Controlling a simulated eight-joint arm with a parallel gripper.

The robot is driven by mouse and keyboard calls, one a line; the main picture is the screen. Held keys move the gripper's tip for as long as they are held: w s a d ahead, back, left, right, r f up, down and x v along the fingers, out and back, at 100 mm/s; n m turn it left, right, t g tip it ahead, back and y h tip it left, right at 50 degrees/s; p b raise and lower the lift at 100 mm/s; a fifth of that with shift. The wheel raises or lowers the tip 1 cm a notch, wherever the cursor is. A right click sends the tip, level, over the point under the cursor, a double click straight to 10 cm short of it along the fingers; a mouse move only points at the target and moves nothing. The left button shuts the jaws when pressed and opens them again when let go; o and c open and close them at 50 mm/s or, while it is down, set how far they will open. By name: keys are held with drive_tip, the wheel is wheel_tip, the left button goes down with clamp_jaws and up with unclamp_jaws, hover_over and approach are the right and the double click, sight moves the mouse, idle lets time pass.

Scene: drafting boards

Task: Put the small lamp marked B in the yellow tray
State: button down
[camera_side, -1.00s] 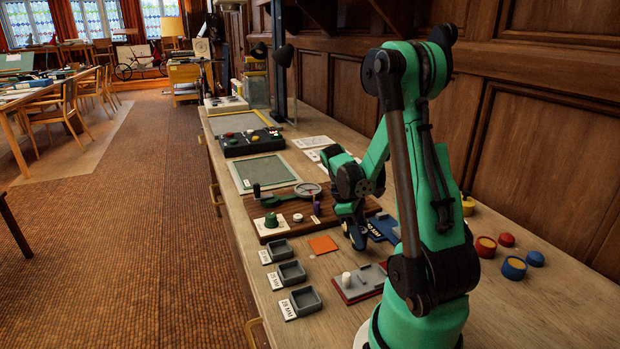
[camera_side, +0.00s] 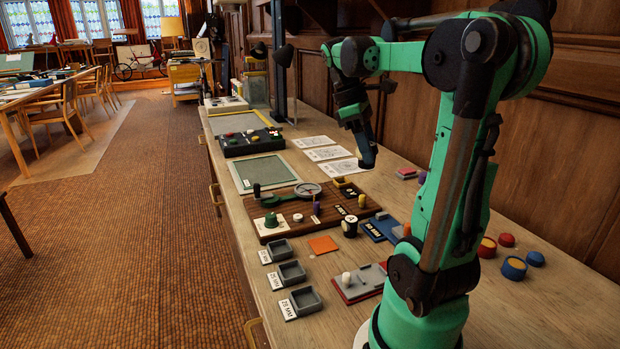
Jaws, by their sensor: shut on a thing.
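My gripper (camera_side: 367,160) is raised above the back of the bench, over the area beside the white paper sheets. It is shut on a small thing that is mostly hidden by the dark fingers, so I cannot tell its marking. A small black and white round piece (camera_side: 350,226) stands on the bench near the blue labelled plate; I cannot read its letter. A small yellow item (camera_side: 340,182) shows at the back of the brown wooden board (camera_side: 330,208). I cannot make out a yellow tray or a lamp marked B for certain.
Several grey trays (camera_side: 290,272) with white labels line the bench's front edge. An orange square (camera_side: 322,245), a grey and red block (camera_side: 358,283) and a blue plate (camera_side: 381,228) lie nearby. Red and blue round containers (camera_side: 513,267) stand at the right. Wall panels bound the back.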

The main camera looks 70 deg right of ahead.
drive_tip(key=w+d+f+n+t+h, duration=0.1)
drive_tip(key=w+d+f+n, duration=0.2)
drive_tip(key=d+n, duration=0.3)
drive_tip(key=w+d+f+n+t+h, duration=0.2)
drive_tip(key=w+d+f+n, duration=0.2)
drive_tip(key=d, duration=0.5)
drive_tip(key=w+d+f+n+t+h, duration=0.1)
drive_tip(key=w+d+f+n, duration=0.2)
drive_tip(key=d+n, duration=0.4)
drive_tip(key=shift+w+d+f+n+t, duration=0.15)
drive_tip(key=shift+w+d+f+n, duration=0.05)
drive_tip(key=shift+d+f, duration=0.25)
drive_tip(key=shift+w+d+f+n+t, duration=0.2)
drive_tip(key=shift+d+f, duration=0.1)
drive_tip(key=shift+f, duration=1.85)
drive_tip(key=shift+f, duration=0.85)
drive_tip(key=shift+c, duration=0.3)
unclamp_jaws()
drive_tip(key=shift+r, duration=0.1)
